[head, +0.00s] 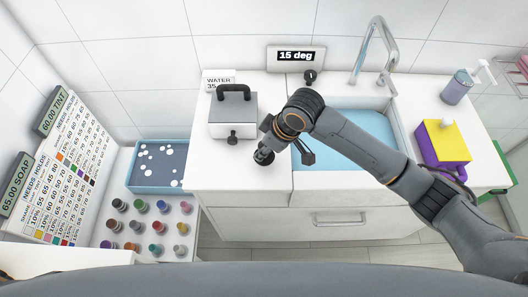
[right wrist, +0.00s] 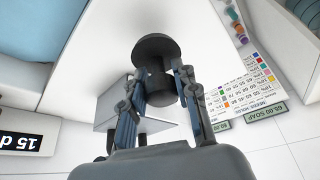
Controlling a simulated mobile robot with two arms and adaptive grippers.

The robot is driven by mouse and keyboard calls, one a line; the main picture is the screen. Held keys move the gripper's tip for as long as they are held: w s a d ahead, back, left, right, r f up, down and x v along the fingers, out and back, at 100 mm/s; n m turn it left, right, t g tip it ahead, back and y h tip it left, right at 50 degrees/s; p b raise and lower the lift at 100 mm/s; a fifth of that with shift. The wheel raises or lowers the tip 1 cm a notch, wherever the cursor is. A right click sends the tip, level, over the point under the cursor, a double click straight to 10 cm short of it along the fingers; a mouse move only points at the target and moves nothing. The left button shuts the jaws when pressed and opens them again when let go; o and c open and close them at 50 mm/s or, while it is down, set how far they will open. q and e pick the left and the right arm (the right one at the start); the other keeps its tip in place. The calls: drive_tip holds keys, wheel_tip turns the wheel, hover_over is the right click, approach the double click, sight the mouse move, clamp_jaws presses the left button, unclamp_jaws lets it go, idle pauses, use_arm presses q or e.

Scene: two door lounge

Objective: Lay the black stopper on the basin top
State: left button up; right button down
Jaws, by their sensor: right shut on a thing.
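The black stopper (head: 264,157) is at the left part of the white basin top (head: 240,176), left of the water-filled basin (head: 350,140). My right gripper (head: 272,143) is shut on it. In the right wrist view, the fingers (right wrist: 160,82) grip the narrow stem of the stopper (right wrist: 155,47), and its wide round disc points away from my palm. I cannot tell whether the disc touches the top or hangs just above it. My left gripper is not in view.
A grey box with a black handle (head: 233,112) stands just behind the stopper. A tap (head: 377,50), a "15 deg" sign (head: 296,56), a yellow-purple box (head: 443,146) and a soap pump (head: 456,88) stand around the basin. A blue tray (head: 150,182) and several small pots (head: 155,226) are left.

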wheel_tip(320, 180, down, 2)
drive_tip(key=shift+f+p, duration=0.2)
drive_tip(key=shift+p, duration=0.35)
drive_tip(key=shift+f, duration=0.4)
drive_tip(key=shift+f, duration=0.15)
drive_tip(key=c, duration=1)
unclamp_jaws()
drive_tip(key=shift+r, duration=0.35)
drive_tip(key=b+v, duration=0.1)
drive_tip(key=v, duration=1)
drive_tip(key=shift+d+r, duration=0.2)
drive_tip(key=shift+r, duration=0.05)
